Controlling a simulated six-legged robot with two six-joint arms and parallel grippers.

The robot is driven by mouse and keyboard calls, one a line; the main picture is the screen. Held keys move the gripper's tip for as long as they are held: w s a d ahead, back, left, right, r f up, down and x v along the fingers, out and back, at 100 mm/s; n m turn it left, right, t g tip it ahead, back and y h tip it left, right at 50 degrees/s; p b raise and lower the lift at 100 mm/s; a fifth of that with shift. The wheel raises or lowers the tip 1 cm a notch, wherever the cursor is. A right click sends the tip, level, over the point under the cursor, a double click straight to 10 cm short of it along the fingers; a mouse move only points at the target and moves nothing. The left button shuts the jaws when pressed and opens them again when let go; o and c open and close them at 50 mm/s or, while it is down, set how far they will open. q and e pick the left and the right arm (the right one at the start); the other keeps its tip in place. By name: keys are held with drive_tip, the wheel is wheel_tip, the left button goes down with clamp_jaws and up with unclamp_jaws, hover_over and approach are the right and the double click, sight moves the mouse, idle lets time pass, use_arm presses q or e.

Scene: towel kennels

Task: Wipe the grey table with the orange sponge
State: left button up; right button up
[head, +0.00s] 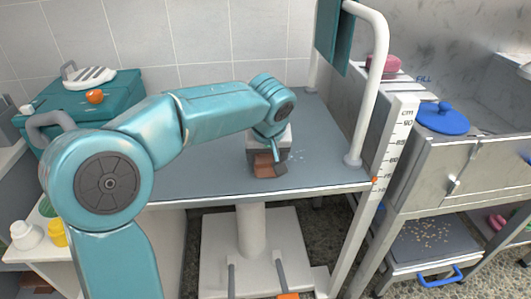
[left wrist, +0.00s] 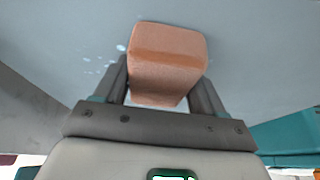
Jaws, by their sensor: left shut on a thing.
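The grey table (head: 215,182) stands in the middle of the head view, with my left arm reaching across it. My left gripper (head: 267,168) points down at the table, shut on the orange sponge (head: 263,160). In the left wrist view the sponge (left wrist: 167,60) sits between the two dark fingers of the gripper (left wrist: 165,90), at or very near the grey surface (left wrist: 245,50). I cannot tell whether it touches. Small pale spots (left wrist: 105,62) lie on the table beside the sponge; they also show in the head view (head: 297,155). My right gripper is not in view.
A white rail post (head: 354,130) with a hanging teal towel (head: 333,35) rises at the table's right edge. A teal case (head: 110,98) stands at the back left. A blue lid (head: 443,118) sits on the unit at right. The table's front right is clear.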

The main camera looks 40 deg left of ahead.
sight(269, 163)
use_arm(q)
drive_tip(key=shift+s+d+f+b, duration=0.15)
drive_tip(key=shift+s+d+b, duration=0.25)
drive_tip(key=shift+s+d, duration=0.85)
drive_tip(key=shift+d, duration=0.2)
drive_tip(key=shift+r, duration=0.2)
wheel_tip(269, 163, up, 6)
drive_tip(key=p, duration=0.4)
drive_tip(key=shift+p, duration=0.35)
wheel_tip(269, 163, up, 3)
drive_tip(key=p, duration=0.2)
drive_tip(key=shift+r+p, duration=0.15)
drive_tip(key=shift+p, duration=0.25)
